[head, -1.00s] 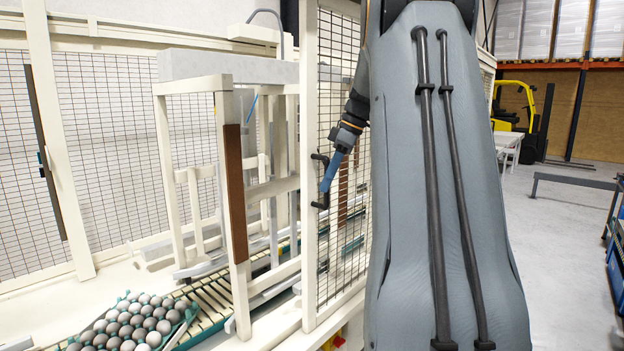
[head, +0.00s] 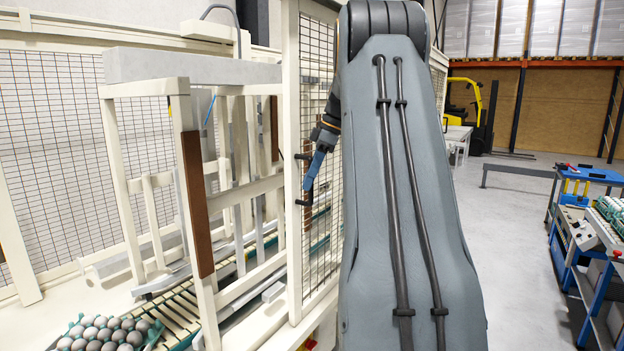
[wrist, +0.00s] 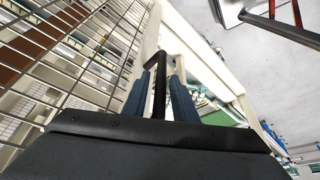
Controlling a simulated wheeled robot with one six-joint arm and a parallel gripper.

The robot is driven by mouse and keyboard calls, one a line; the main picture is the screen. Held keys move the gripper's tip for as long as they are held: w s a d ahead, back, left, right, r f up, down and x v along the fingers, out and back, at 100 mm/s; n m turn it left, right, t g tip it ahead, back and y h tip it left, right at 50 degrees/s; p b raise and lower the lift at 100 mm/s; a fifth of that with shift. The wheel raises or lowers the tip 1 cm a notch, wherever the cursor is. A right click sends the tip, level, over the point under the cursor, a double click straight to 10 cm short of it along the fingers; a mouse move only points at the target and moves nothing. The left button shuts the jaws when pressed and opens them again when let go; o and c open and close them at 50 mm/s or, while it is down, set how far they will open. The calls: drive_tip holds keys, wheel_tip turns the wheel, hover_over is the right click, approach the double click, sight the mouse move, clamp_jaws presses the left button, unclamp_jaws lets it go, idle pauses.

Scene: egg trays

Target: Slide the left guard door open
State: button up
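The left guard door (head: 291,100) is a cream-framed mesh panel left of my arm in the head view. Its black handle (head: 299,203) sits on the front side of the frame. My gripper (head: 309,187), with blue fingers, is at the handle. In the wrist view the black handle bar (wrist: 159,92) runs between the two blue fingers of my gripper (wrist: 161,88), which look closed on it. The door mesh (wrist: 90,50) is to the left there. My arm hides the door's right part in the head view.
Left of the door is an opening with a cream frame bearing a brown strip (head: 196,205), a roller conveyor (head: 170,312) and a tray of eggs (head: 105,335). Blue carts (head: 570,235) stand at the right.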

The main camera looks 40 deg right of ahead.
drive_tip(key=shift+o, duration=0.3)
drive_tip(key=shift+d, duration=0.1)
drive_tip(key=shift+s+d+r, duration=0.1)
drive_tip(key=shift+r, duration=0.15)
drive_tip(key=b+v, duration=0.2)
drive_tip(key=v, duration=0.5)
drive_tip(key=shift+s, duration=0.1)
